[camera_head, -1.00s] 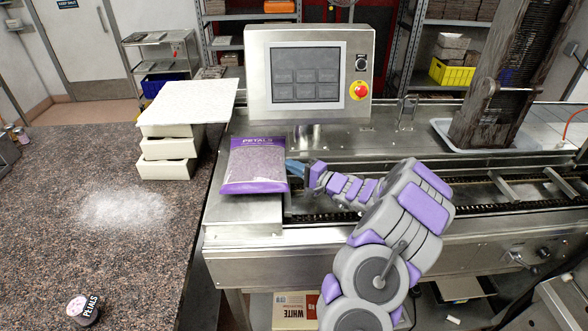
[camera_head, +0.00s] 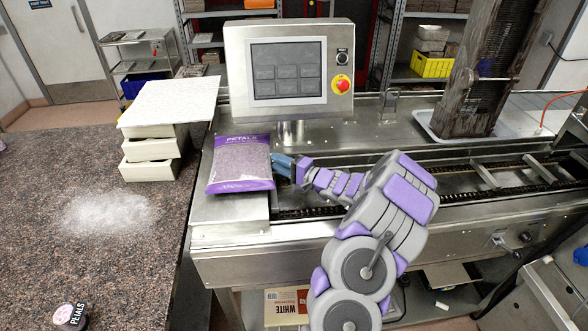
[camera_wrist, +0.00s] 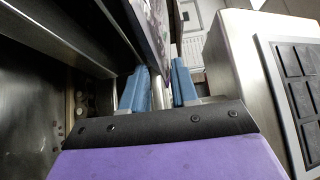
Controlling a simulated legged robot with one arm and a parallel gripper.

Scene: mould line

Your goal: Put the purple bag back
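The purple bag (camera_head: 240,165), marked PETALS and filled with pale purple bits, lies flat on the steel left end of the machine, below the control panel. My gripper (camera_head: 281,166) reaches in from the right at the bag's right edge. In the wrist view, my gripper's two blue fingers (camera_wrist: 160,85) stand apart with a gap between them. A strip of the bag (camera_wrist: 156,20) shows ahead of that gap. Whether the fingertips touch the bag is hard to tell.
The control panel (camera_head: 288,72) stands just behind the bag. A stack of cream boxes under a white board (camera_head: 172,102) stands to the left on the speckled counter (camera_head: 40,200). White powder and a small PETALS jar (camera_head: 70,316) are on the counter. The conveyor (camera_head: 480,172) runs right.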

